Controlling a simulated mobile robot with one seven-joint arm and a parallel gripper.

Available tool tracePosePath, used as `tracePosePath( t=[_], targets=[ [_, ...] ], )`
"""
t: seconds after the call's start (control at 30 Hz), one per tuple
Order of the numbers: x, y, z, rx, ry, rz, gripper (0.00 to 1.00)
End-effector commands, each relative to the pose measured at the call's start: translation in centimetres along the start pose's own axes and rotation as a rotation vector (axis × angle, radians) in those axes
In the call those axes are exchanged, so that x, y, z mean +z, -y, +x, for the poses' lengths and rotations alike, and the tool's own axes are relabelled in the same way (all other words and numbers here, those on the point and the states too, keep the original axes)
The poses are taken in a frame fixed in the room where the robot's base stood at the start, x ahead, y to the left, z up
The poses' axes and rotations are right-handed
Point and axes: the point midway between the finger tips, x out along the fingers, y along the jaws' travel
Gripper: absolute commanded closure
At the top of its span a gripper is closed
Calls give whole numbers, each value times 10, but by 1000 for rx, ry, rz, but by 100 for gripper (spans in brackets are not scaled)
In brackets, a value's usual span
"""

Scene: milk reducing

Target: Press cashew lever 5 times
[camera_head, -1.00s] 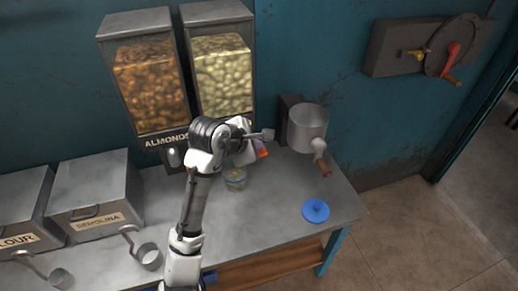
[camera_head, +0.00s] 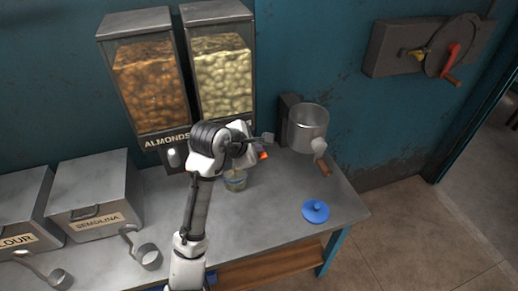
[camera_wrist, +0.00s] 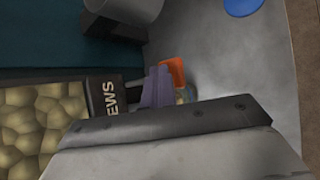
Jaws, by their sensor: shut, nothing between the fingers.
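The cashew dispenser (camera_head: 222,75) with pale nuts hangs on the wall, right of the almond one. Its label, ending in "EWS", shows in the wrist view (camera_wrist: 109,98). My gripper (camera_head: 262,154) is shut and empty in front of the dispenser's lower part, with an orange piece at its end. It also shows in the wrist view (camera_wrist: 168,78), beside the label. The cashew lever cannot be made out; my arm covers that area. A small jar (camera_head: 236,183) stands on the counter below my gripper. How full it is cannot be told.
The almond dispenser (camera_head: 150,85) has a pale knob (camera_head: 173,158) below it. A metal pot grinder (camera_head: 307,128) with a crank stands at right. A blue lid (camera_head: 315,211) lies on the counter (camera_head: 275,225). A semolina bin (camera_head: 95,195) and scoops are at left.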

Motion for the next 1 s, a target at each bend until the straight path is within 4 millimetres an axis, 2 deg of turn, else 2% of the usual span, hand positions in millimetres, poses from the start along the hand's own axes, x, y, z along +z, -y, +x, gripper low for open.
tracePosePath(
  t=[0.57,1.0],
  targets=[
    [-2,3,4,-3,-1,-2,100],
    [6,-6,-8,-3,-1,-2,100]
  ],
)
